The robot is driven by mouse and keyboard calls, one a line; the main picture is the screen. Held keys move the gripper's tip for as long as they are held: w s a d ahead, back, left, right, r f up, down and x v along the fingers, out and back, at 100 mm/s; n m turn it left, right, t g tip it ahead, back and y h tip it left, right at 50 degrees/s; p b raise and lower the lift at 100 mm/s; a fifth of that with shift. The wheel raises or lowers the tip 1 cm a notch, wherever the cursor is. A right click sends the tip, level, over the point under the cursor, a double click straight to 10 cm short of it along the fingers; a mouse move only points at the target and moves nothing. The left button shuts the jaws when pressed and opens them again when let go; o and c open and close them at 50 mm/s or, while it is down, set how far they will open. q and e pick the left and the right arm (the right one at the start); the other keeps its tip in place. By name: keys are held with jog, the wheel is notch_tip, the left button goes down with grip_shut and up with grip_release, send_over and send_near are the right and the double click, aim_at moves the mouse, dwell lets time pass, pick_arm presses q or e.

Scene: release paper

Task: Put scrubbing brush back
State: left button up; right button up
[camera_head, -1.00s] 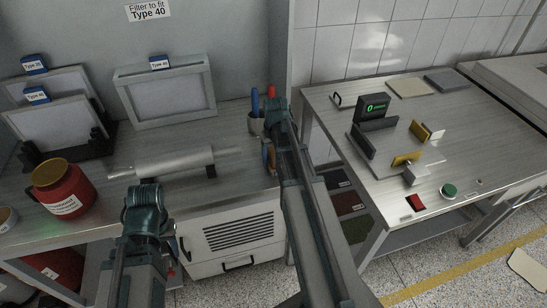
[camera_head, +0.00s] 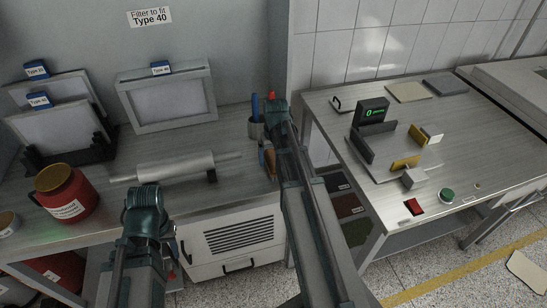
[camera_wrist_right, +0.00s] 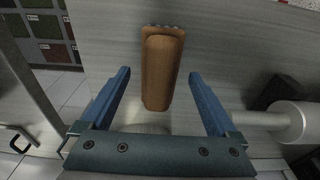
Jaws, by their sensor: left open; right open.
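The scrubbing brush (camera_wrist_right: 161,65) shows a brown wooden back in the right wrist view, with a bit of bristle at its far end. It lies ahead of and partly between the fingers of my right gripper (camera_wrist_right: 160,76), which is open. A gap shows on both sides, and the brush is not gripped. In the head view the brush (camera_head: 269,158) is mostly hidden beside my right gripper (camera_head: 272,104), near the right end of the left bench. My left gripper (camera_head: 145,192) is over the front edge of that bench, holding nothing that I can see.
A cup (camera_head: 256,130) with blue and red handles stands just behind my right gripper. A metal roller (camera_head: 175,166) lies on the left bench (camera_head: 220,190), with a red jar (camera_head: 66,192) at left and framed filters (camera_head: 168,95) behind. A second table (camera_head: 455,155) stands right.

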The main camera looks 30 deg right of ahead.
aim_at(274, 162)
notch_tip(274, 162, up, 10)
jog(key=s+p, duration=0.1)
jog(key=p, duration=0.8)
jog(key=shift+a+r, duration=0.15)
jog(key=s+a+n, duration=0.2)
jog(key=s+a, duration=0.3)
jog(key=a, duration=0.5)
jog(key=s+a+n+g, duration=0.1)
jog(key=s+a, duration=0.4)
jog(key=a, duration=0.5)
jog(key=s+a+n+h, duration=0.1)
jog(key=s+a+n, duration=0.2)
jog(key=a, duration=0.7)
jog(key=shift+s+n, duration=0.3)
jog(key=shift+s, duration=0.75)
